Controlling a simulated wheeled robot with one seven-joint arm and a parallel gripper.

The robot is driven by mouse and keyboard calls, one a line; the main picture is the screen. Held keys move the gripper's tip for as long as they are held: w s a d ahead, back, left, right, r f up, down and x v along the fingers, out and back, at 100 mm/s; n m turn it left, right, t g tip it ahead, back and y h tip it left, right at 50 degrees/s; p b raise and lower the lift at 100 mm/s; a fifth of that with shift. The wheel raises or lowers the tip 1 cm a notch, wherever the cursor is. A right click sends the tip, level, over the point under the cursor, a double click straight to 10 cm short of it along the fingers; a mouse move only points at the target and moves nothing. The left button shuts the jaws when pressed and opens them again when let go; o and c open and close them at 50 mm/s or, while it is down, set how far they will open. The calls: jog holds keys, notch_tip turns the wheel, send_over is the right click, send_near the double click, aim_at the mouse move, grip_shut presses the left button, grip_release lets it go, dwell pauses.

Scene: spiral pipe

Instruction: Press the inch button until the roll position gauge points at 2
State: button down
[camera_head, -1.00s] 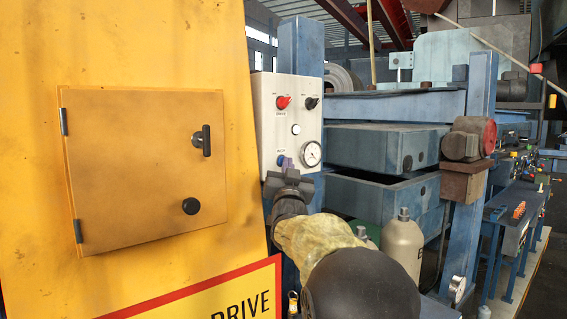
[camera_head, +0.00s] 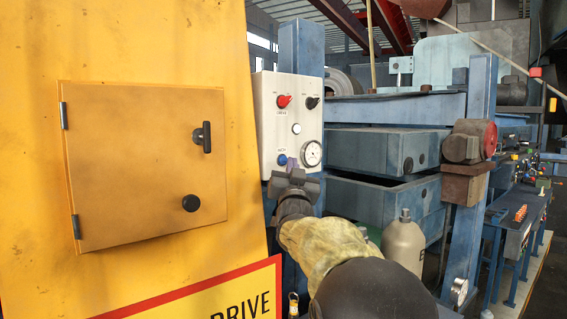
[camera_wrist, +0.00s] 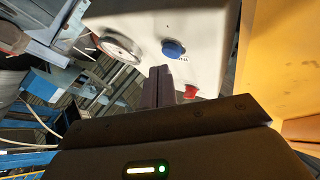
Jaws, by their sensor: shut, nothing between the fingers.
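The white control panel (camera_head: 262,130) stands beside the yellow cabinet. Its blue button (camera_head: 282,159) is at the lower left, and the round gauge (camera_head: 311,154) is to its right. The gauge's needle and numbers are too small to read. My gripper (camera_head: 291,164) is shut and empty, with its fingertips just right of the blue button in the head view. In the wrist view the blue button (camera_wrist: 173,48) shows whole, just beyond the shut fingers (camera_wrist: 162,72), and looks apart from them. The gauge (camera_wrist: 122,47) is seen there at a steep angle.
The panel also has a red knob (camera_head: 284,101), a black knob (camera_head: 312,103) and a white button (camera_head: 296,129). The yellow cabinet (camera_head: 150,50) with its door is close on the left. Grey bottle (camera_head: 403,242) and blue machine frame (camera_head: 385,147) are to the right.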

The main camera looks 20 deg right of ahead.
jog(key=s+b, duration=0.2)
jog(key=s+d+b, duration=0.1)
jog(key=s, duration=0.1)
jog(key=shift+s+d+b, duration=0.2)
jog(key=shift+s+b, duration=0.15)
dwell(2.7)
jog(key=s+n+t+y+p, duration=0.1)
jog(key=n+y+p, duration=0.1)
jog(key=n, duration=0.1)
jog(key=s+d+n+t+y+p, duration=0.1)
jog(key=n+t+y+p, duration=0.1)
jog(key=n+y, duration=0.1)
jog(key=s+n+t+y+p, duration=0.1)
jog(key=n+y+p, duration=0.1)
jog(key=n, duration=0.2)
jog(key=shift+s+d+f+n+t+y+p, duration=0.15)
jog(key=shift+s+d+n+t+y+p, duration=0.15)
jog(key=shift+t+y, duration=0.1)
